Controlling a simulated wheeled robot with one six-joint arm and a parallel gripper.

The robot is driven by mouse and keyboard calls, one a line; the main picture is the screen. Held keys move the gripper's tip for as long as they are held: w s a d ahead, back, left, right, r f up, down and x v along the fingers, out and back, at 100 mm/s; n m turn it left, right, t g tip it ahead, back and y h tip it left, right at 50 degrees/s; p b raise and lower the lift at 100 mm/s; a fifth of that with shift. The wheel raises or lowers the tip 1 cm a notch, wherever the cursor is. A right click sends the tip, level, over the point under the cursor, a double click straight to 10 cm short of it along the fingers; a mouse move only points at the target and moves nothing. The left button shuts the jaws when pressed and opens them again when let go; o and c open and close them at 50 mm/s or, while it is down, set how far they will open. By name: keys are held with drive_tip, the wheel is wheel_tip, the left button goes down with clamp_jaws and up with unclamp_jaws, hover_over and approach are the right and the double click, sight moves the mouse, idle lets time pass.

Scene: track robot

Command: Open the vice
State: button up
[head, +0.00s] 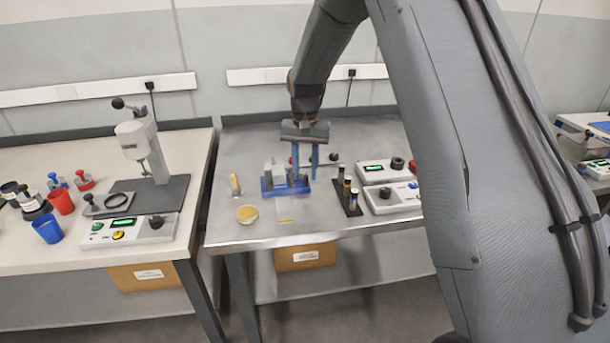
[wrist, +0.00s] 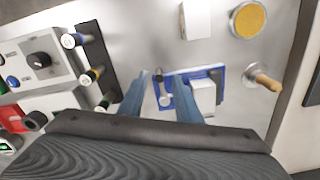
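The vice (head: 272,177) has pale grey jaws on a blue base and sits on the middle metal bench. In the wrist view its light jaw block (wrist: 203,97) and blue base show below the middle, partly behind my right finger. My gripper (head: 305,174) points down over the right side of the vice, with its two blue fingers apart. In the wrist view the gripper (wrist: 163,76) has a small dark-tipped rod and a silver round part of the vice between its fingers. I cannot tell whether the fingers touch them. The gap between the jaws is unclear.
A dark rack (head: 347,196) with several cylinders stands close right of the vice, with control boxes (head: 392,198) beyond. A yellow-filled dish (head: 247,214) and a wooden-handled tool (head: 235,185) lie to the left. The bench's front left is mostly clear.

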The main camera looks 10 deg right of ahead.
sight(305, 176)
wheel_tip(305, 176, up, 6)
drive_tip(key=shift+b, duration=0.6)
